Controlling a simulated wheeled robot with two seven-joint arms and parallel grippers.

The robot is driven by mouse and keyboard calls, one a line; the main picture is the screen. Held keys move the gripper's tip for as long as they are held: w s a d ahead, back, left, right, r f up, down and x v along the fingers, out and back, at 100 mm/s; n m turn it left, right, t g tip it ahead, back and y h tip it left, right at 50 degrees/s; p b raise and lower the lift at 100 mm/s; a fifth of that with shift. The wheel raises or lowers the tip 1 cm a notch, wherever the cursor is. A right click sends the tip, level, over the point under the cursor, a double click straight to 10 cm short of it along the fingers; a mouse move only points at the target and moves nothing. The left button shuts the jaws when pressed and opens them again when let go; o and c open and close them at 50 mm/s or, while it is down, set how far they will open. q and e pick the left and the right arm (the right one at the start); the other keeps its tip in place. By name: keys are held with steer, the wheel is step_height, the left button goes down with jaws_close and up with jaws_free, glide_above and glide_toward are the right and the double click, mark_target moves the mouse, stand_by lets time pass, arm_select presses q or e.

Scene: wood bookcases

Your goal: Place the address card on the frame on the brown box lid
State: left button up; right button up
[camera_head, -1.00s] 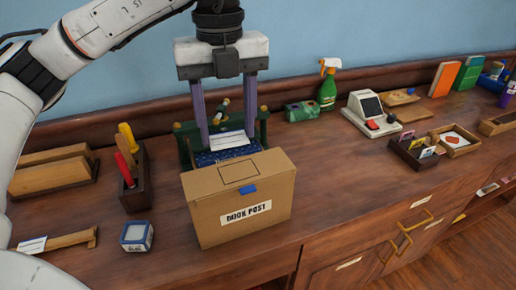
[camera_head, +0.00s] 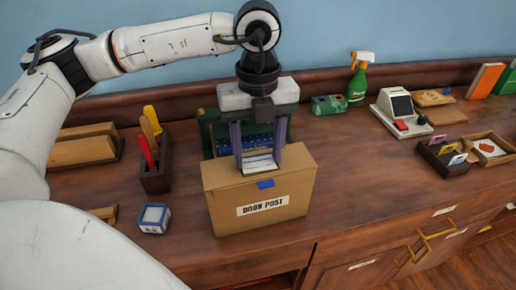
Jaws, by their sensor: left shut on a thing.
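The brown box (camera_head: 228,207) stands upright on the counter, with a "BOOK POST" label on its front and a blue tab at the lid's front edge. My left gripper (camera_head: 259,170) points down over the box lid (camera_head: 292,158). It is shut on the white address card (camera_head: 257,163), which sits between its fingers at or just above the lid. I cannot tell whether the card touches the lid. The frame on the lid is hidden by the card and fingers. My right gripper is not in view.
A green holder with blue lining (camera_head: 208,138) stands right behind the box. A tool rack (camera_head: 156,178) and a small blue-white block (camera_head: 153,217) are to the left. A spray bottle (camera_head: 358,85), card reader (camera_head: 400,112) and card tray (camera_head: 445,160) are to the right.

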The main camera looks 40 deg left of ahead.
mark_target(258, 162)
arm_select(q)
steer(key=shift+f+b, duration=0.25)
steer(key=shift+b, duration=0.05)
steer(key=o, duration=1)
steer(key=shift+r, duration=0.1)
step_height(258, 162, up, 12)
steer(key=shift+r, duration=0.25)
